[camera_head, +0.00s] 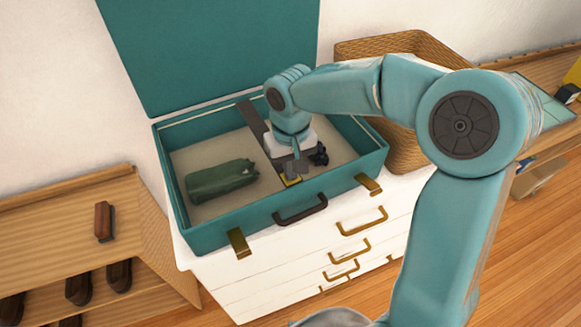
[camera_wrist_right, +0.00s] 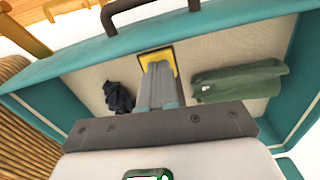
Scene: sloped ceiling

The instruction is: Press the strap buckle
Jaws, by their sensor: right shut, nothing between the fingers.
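The teal suitcase (camera_head: 210,238) lies open, its lid standing up at the back. A dark strap (camera_head: 252,117) runs across its pale inside from the back. A yellow-edged buckle (camera_head: 291,181) lies near the front wall. My right gripper (camera_head: 293,168) points down into the case, shut and empty, with its tips at the buckle. In the right wrist view, the shut fingers (camera_wrist_right: 158,85) overlap the yellow buckle (camera_wrist_right: 155,53) and hide part of it. I cannot tell whether they touch. My left gripper is not in view.
A rolled green cloth (camera_head: 221,180) lies left of the buckle inside the case. A small dark crumpled item (camera_head: 319,155) lies to its right. The case rests on a white drawer chest (camera_head: 270,280). A wicker basket (camera_head: 400,45) stands behind it, right.

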